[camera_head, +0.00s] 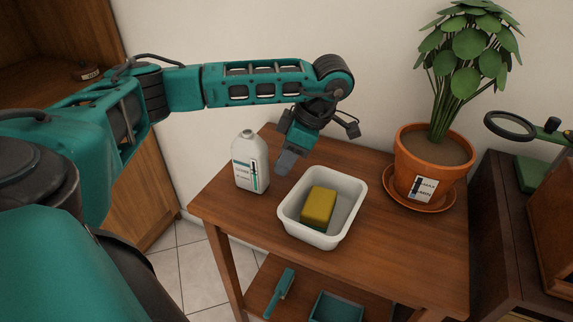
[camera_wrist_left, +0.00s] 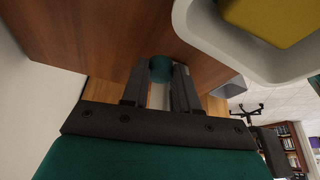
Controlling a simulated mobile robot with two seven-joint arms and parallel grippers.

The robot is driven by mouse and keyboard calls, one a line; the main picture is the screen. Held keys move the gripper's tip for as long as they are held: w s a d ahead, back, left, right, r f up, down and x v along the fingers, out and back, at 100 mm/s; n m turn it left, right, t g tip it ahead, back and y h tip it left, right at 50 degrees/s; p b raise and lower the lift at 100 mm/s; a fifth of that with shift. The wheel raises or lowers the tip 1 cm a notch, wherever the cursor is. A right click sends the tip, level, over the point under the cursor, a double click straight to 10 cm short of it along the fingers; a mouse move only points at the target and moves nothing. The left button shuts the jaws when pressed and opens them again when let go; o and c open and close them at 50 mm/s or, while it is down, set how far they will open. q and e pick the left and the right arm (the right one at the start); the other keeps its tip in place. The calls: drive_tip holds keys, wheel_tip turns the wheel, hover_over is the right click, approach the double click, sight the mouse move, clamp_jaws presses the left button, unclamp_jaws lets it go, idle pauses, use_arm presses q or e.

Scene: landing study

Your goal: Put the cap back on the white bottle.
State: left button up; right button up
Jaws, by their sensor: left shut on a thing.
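The white bottle (camera_head: 248,172) stands upright at the left of the wooden table, with a label on its front and no cap on its neck. My left gripper (camera_head: 286,163) points down just right of the bottle, between it and the white tub. In the left wrist view my left gripper (camera_wrist_left: 161,82) is shut on a small teal-green round thing, which looks like the cap (camera_wrist_left: 161,67). The cap is hidden or too small to make out in the head view. My right gripper is not in view.
A white tub (camera_head: 359,190) holding a yellow and green sponge (camera_head: 318,207) stands right of the bottle. A potted plant (camera_head: 432,165) on a saucer stands at the right of the table (camera_head: 385,240). The lower shelf holds a teal brush (camera_head: 281,290) and bin (camera_head: 338,308).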

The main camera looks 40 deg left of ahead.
use_arm(q)
wheel_tip(320, 180, up, 7)
drive_tip(key=shift+f+p, duration=0.15)
drive_tip(key=shift+p, duration=1)
wheel_tip(320, 180, up, 10)
drive_tip(key=p, duration=0.5)
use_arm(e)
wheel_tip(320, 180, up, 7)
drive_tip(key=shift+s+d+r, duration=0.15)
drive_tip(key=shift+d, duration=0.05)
use_arm(q)
drive_tip(key=d+m+t+h, duration=0.4)
drive_tip(key=d+m+t, duration=0.3)
drive_tip(key=d+m, duration=0.9)
drive_tip(key=m, duration=0.8)
drive_tip(key=shift+s+d+r, duration=0.25)
drive_tip(key=shift+s, duration=0.05)
